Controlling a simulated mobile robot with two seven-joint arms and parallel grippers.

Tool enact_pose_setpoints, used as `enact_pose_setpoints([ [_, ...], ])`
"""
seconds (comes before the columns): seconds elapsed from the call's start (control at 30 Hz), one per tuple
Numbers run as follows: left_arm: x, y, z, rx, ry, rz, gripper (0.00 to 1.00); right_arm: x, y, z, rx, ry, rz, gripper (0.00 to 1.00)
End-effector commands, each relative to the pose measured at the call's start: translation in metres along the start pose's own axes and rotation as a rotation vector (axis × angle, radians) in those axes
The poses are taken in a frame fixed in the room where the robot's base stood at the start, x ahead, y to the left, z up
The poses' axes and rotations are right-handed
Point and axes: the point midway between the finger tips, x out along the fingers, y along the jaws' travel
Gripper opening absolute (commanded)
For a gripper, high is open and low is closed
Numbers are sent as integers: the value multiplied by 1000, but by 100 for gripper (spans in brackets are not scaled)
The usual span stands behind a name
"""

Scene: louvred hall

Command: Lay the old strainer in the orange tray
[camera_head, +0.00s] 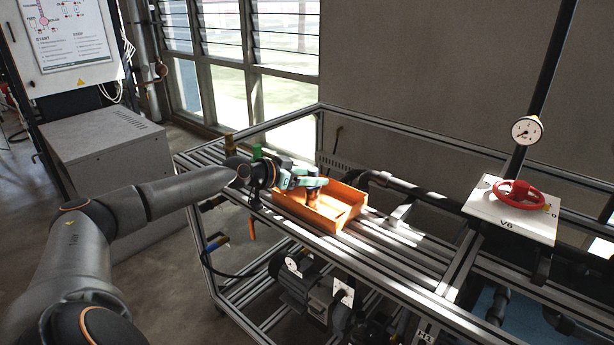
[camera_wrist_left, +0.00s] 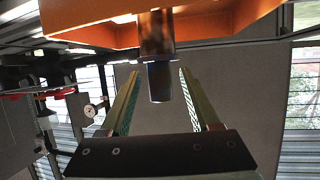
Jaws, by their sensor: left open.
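The orange tray (camera_head: 345,209) lies on the slatted metal bench; its wall also shows at the top of the left wrist view (camera_wrist_left: 225,25). A short cylinder, which looks like the old strainer (camera_head: 312,194), is inside the tray, with a copper-brown part and a dark end. In the left wrist view the strainer (camera_wrist_left: 157,38) appears to stand upright, its dark end between the fingertips. My left gripper (camera_head: 317,182) is open over the tray, its fingers (camera_wrist_left: 160,74) on either side of the strainer with gaps visible. My right gripper is out of view.
A brown piece (camera_head: 229,144) and a green piece (camera_head: 256,152) stand at the bench's left end. A red valve wheel (camera_head: 519,194) on a white plate and a gauge (camera_head: 527,130) are at right. Pipes run behind the tray. Bare slats lie right of the tray.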

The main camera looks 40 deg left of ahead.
Motion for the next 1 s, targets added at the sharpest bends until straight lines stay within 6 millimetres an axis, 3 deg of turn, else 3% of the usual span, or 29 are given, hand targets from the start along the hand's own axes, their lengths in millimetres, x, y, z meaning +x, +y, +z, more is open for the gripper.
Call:
enact_pose_setpoints([
  [0.1, -3, 0, -6, 0, 0, -1, 63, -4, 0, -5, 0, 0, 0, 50],
  [0.27, -16, -4, 2, 2, -1, -6, 63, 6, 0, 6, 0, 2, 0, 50],
  [0.63, -50, 0, 0, 9, 2, 3, 63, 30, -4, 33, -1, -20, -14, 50],
  [1.0, -87, 0, -1, 5, 4, -2, 63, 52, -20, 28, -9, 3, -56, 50],
])
